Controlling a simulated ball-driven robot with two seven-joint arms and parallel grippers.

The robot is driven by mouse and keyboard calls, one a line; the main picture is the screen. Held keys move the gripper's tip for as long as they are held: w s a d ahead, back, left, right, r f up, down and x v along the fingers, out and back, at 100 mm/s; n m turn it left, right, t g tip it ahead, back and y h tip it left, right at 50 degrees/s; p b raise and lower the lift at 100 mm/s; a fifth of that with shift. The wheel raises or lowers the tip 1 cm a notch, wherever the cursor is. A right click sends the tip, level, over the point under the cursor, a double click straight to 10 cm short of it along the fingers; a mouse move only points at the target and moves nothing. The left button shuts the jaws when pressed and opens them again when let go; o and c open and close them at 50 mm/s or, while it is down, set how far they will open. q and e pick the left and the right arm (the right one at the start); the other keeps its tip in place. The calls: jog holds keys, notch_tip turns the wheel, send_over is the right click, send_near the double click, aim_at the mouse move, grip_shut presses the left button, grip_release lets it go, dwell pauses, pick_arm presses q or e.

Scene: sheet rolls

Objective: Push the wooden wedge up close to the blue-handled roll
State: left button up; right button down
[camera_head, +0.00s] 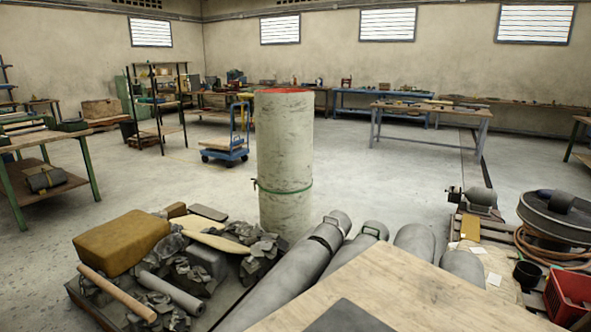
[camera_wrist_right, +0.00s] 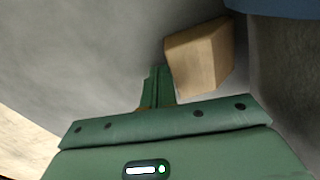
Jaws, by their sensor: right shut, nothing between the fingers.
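The wooden wedge (camera_wrist_right: 200,58), a light brown block, shows in the right wrist view just above and right of my right gripper (camera_wrist_right: 157,82). Its green fingers are shut with nothing between them. Their tips are close beside the wedge's left face; whether they touch it I cannot tell. A blue part (camera_wrist_right: 285,8) shows at the upper right edge of that view, beyond the wedge; I cannot tell whether it belongs to the blue-handled roll. Neither the wedge nor a blue handle can be made out in the head view, and neither gripper shows there.
Several grey rolls (camera_head: 335,235) lie side by side behind a wooden board (camera_head: 400,300) in the head view. A tall pale roll (camera_head: 285,165) with a green band stands behind them. Rubble with a tan cushion-like block (camera_head: 120,245) lies left; a red crate (camera_head: 572,293) stands right.

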jog(key=shift+w+a+r, duration=0.1)
jog(key=shift+w+a, duration=0.1)
jog(key=shift+a, duration=0.25)
dwell(0.3)
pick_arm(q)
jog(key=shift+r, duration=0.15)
pick_arm(e)
jog(key=shift+s+d+p, duration=0.45)
jog(key=shift+d+p, duration=0.1)
jog(key=shift+p, duration=0.15)
jog(key=shift+s+d, duration=0.4)
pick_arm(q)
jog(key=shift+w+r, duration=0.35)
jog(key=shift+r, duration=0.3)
pick_arm(e)
jog(key=shift+d, duration=0.1)
pick_arm(q)
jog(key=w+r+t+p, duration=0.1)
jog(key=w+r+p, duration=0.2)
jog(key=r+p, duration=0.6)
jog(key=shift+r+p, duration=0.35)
jog(key=shift+p, duration=0.35)
pick_arm(e)
notch_tip(320, 180, up, 9)
jog(key=shift+s, duration=0.1)
